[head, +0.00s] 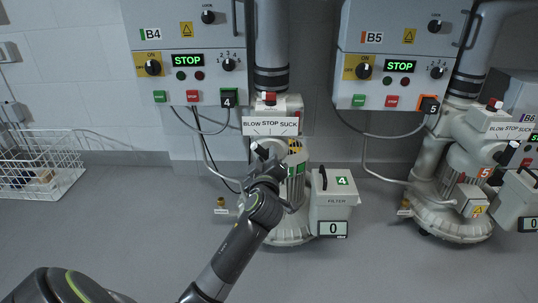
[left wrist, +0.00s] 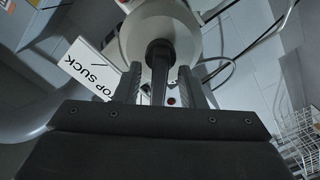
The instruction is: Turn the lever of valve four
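Valve four's lever (left wrist: 158,62) is a dark handle on the pale round valve body (left wrist: 185,25) in the left wrist view. My left gripper (left wrist: 160,80) has one finger on each side of the lever, with a visible gap on both sides, so it is open around it. In the head view my left gripper (head: 266,162) is at the front of the valve, below the BLOW STOP SUCK sign (head: 270,126), and largely hides the lever. The sign shows partly in the left wrist view (left wrist: 88,68). My right gripper is out of view.
Control box B4 (head: 190,60) hangs above, showing a green STOP. The filter box (head: 331,202) marked 4 stands just right of the valve and reads 0. Blower B5 (head: 450,215) stands farther right. A white wire basket (head: 40,165) is at far left. Floor between is clear.

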